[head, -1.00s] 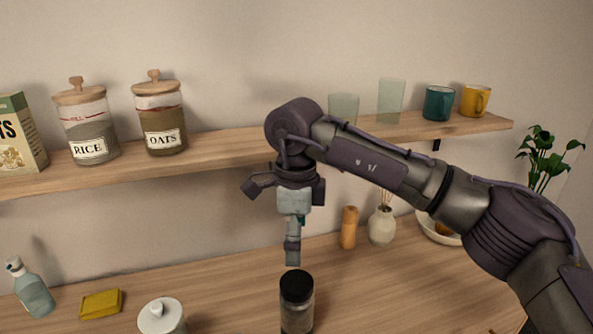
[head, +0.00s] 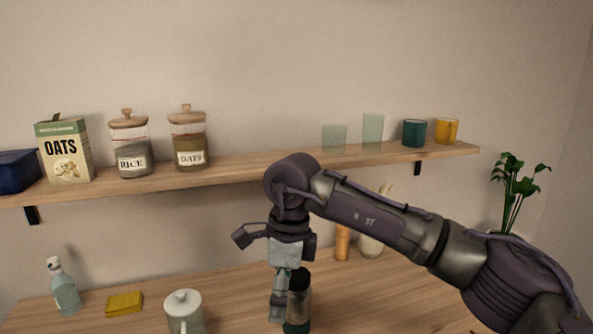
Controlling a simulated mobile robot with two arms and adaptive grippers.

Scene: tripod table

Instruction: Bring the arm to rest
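My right arm comes in from the right and bends down at the wrist. Its gripper (head: 280,300) points down over the counter, seen nearly edge-on, so its finger gap does not show. A glass jar with a black lid (head: 300,279) stands on the counter, directly at the gripper's right side in the picture. The gripper hides part of the jar, and I cannot tell whether they touch. My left gripper is out of view.
The wooden shelf (head: 240,170) above holds an oats box (head: 64,150), a rice jar (head: 131,145), an oats jar (head: 188,140), glasses and mugs. A wooden cylinder (head: 342,243) and vase (head: 371,245) are behind.

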